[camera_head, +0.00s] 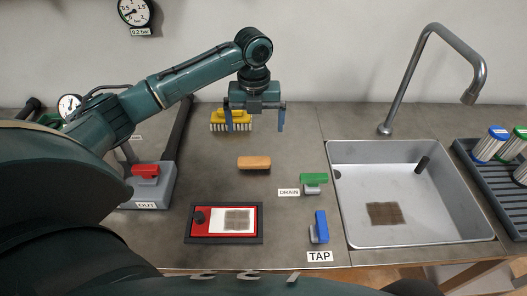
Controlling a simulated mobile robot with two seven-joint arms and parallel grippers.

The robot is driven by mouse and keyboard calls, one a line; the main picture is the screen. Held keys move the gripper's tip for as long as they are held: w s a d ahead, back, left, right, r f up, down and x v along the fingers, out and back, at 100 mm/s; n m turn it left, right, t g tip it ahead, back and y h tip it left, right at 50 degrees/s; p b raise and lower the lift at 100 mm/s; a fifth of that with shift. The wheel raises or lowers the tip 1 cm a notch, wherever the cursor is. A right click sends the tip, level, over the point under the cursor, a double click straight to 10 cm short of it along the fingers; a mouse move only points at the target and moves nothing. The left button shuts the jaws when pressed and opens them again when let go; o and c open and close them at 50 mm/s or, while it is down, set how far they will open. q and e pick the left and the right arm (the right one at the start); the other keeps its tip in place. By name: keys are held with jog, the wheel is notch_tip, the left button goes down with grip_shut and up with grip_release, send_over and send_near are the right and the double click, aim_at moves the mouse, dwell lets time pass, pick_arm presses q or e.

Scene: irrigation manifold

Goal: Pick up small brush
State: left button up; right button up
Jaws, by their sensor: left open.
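A yellow brush (240,118) with pale bristles sits at the back of the grey counter. A smaller orange-brown block-shaped thing with rounded ends (254,163) lies in front of it on the counter; it may be the small brush, but no bristles show. My left gripper (256,127) points down with its blue fingers wide apart and nothing held between them. Its left finger overlaps the yellow brush in the picture; I cannot tell whether they touch. The orange-brown thing is in front of and below the gripper, apart from it. My right gripper is not in view.
A red tray (190,237) lies at the front. Green DRAIN (313,178) and blue TAP (321,226) handles stand left of the sink (410,234) and its tall faucet (402,85). The red-handled OUT valve (146,170) is left. A rack (492,181) holds canisters.

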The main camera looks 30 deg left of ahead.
pick_arm(q)
send_over(254, 160)
jog(key=f, duration=0.7)
jog(key=shift+s+d, duration=0.1)
jog(key=shift+d, duration=0.2)
jog(key=shift+a+f, duration=0.2)
jog(key=shift+f, duration=2.75)
jog(key=shift+c, duration=0.2)
jog(key=c, duration=0.8)
